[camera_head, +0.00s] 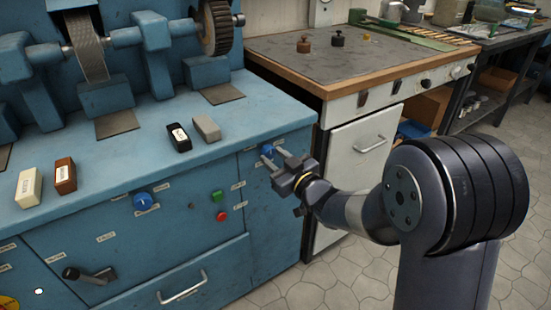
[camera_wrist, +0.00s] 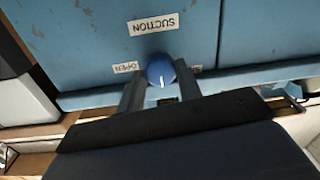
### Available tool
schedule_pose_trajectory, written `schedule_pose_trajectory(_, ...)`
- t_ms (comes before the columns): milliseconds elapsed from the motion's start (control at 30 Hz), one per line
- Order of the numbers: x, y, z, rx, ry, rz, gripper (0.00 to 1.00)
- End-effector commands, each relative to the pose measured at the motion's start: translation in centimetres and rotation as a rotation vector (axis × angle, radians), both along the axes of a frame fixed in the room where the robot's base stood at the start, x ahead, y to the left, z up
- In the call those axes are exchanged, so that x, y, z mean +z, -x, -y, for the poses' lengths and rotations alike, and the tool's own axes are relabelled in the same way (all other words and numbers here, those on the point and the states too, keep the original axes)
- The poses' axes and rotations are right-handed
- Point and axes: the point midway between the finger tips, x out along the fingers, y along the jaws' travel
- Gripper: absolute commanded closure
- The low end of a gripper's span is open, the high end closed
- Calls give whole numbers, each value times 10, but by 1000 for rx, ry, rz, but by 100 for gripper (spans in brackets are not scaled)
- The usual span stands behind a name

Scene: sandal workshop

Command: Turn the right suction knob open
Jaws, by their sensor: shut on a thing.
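The right suction knob (camera_head: 266,150) is blue and round, on the front of the blue machine near its right corner. In the wrist view the knob (camera_wrist: 160,68) sits between the two fingers, with a white pointer line toward the picture's bottom. My gripper (camera_head: 273,158) reaches it from the right and is shut on it; in the wrist view the fingers (camera_wrist: 160,82) flank the knob. The SUCTION label (camera_wrist: 153,24) and the OPEN label (camera_wrist: 125,67) appear upside down there. Another small label right of the knob is partly hidden by a finger.
Another blue knob (camera_head: 143,201), a green button (camera_head: 217,196) and a red button (camera_head: 222,215) are left on the panel. A black block (camera_head: 178,138) and a grey block (camera_head: 206,128) lie on the ledge above. A white cabinet (camera_head: 358,150) stands to the right.

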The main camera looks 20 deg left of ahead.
Motion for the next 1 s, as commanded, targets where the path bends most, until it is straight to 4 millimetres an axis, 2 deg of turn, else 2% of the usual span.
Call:
schedule_pose_trajectory(367,1,0,0,1,-127,-149,89)
schedule_pose_trajectory(1000,1,1,-1,0,-520,-609,89)
